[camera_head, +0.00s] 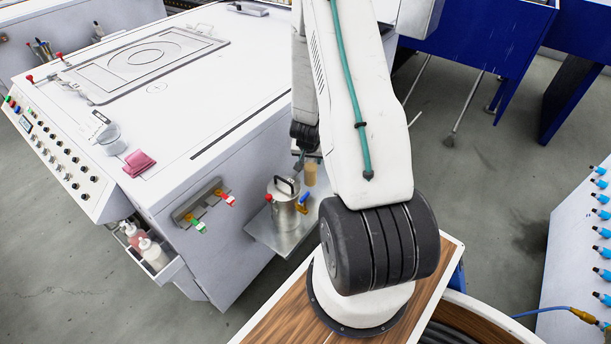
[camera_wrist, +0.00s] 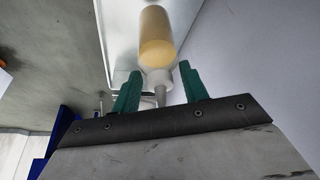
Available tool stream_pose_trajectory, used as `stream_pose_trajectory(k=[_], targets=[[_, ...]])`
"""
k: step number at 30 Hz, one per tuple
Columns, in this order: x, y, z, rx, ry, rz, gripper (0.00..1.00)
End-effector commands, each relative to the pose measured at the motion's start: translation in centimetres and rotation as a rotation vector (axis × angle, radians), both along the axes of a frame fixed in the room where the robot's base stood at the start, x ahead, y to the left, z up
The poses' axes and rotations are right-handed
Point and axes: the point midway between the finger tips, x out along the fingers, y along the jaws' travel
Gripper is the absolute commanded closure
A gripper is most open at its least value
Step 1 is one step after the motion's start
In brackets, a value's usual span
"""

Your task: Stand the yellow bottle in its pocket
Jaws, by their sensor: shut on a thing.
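The yellow bottle (camera_wrist: 157,32) has a translucent body with pale yellow contents and a white cap and nozzle. In the wrist view my gripper (camera_wrist: 160,78) has its green fingers on either side of the cap, shut on the bottle, with the nozzle pointing back towards the palm. In the head view the bottle (camera_head: 310,173) is small and looks upright, behind the metal canister and partly beside my arm. I cannot tell whether its base touches the metal shelf (camera_head: 262,232). A side bin (camera_head: 168,271) on the machine holds a pinkish and a white bottle; an empty pocket is not clearly visible.
The lidded metal canister (camera_head: 284,206), with red and blue parts, stands on the shelf close to the bottle. The white machine (camera_head: 215,165) rises beside it, with a bracket of coloured-handled tools (camera_head: 200,203) on its side. A pink cloth (camera_head: 138,162) lies on top.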

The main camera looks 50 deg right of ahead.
Motion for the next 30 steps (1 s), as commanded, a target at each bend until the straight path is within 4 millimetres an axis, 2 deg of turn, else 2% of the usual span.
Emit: stream_pose_trajectory(k=[12, 24, 25, 27, 30], targets=[[0.1, 0.1, -5.0, 0.001, 0.000, 0.002, 1.00], [0.1, 0.2, -5.4, 0.000, -0.001, 0.003, 1.00], [0.1, 0.2, -5.4, 0.000, -0.001, 0.003, 0.53], [0.1, 0.2, -5.4, 0.000, -0.001, 0.003, 0.34], [0.1, 0.2, -5.4, 0.000, -0.001, 0.004, 0.34]])
